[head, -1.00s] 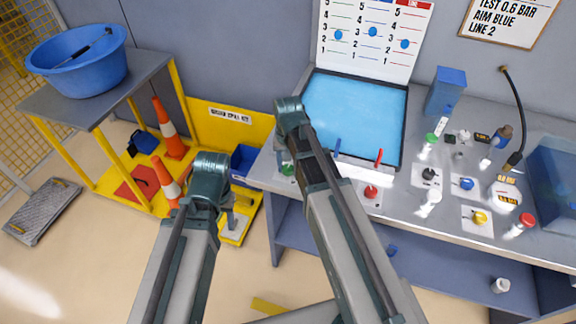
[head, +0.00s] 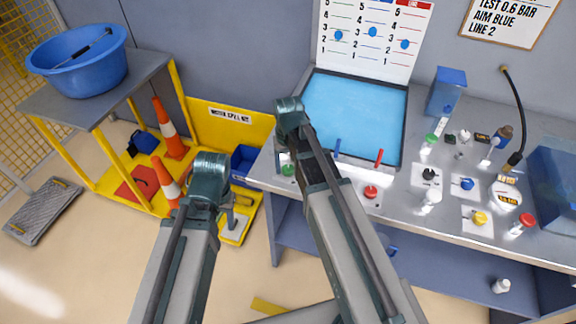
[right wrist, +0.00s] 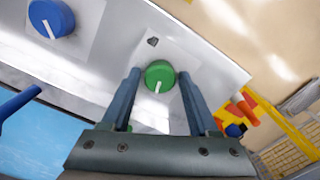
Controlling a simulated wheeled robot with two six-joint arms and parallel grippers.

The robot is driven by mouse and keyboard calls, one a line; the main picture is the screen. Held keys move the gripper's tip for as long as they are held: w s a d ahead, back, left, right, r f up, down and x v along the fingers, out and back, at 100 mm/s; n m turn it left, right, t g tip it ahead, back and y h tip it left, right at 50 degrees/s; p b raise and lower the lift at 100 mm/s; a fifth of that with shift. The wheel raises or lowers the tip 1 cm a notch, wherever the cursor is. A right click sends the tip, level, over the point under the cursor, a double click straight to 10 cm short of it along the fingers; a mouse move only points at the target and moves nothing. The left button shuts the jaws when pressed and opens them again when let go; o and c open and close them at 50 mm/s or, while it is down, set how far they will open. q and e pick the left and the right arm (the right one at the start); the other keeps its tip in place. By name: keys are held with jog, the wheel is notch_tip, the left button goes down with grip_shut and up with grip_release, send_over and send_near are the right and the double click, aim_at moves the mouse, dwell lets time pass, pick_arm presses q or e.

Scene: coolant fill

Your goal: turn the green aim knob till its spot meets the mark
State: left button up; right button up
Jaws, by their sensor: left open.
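The green aim knob (right wrist: 160,75) is in the right wrist view, on a pale plate at the bench's edge. A white pointer line on it points toward the bottom of that picture. A small dark mark (right wrist: 152,41) is on the plate at the knob's opposite side. My right gripper (right wrist: 160,82) is open, one finger on each side of the knob, with a visible gap to both. In the head view the green knob (head: 288,170) shows beside my right arm, which hides the right gripper. My left gripper (head: 236,207) is open and empty, low over the yellow cart area.
A blue knob (right wrist: 50,18) is near the green one in the wrist view. A red knob (head: 370,192), blue knob (head: 467,184) and yellow knob (head: 480,218) sit on the bench. A blue-topped tray (head: 350,105) lies behind. Orange cones (head: 170,135) stand at left.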

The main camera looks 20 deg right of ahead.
aim_at(288, 167)
jog(key=shift+o, duration=0.8)
notch_tip(288, 167, up, 14)
jog(key=p, duration=1.3)
jog(key=shift+p, duration=0.4)
jog(key=shift+f, duration=0.15)
jog(key=s+a+f+n+b, duration=0.2)
jog(key=s+a, duration=0.3)
jog(key=s, duration=0.2)
jog(key=s+a+f+n+h+b, duration=0.1)
jog(key=s+a+f+n+b, duration=0.2)
jog(key=s+a, duration=0.2)
jog(key=shift+s+a, duration=0.2)
jog(key=shift+s, duration=0.95)
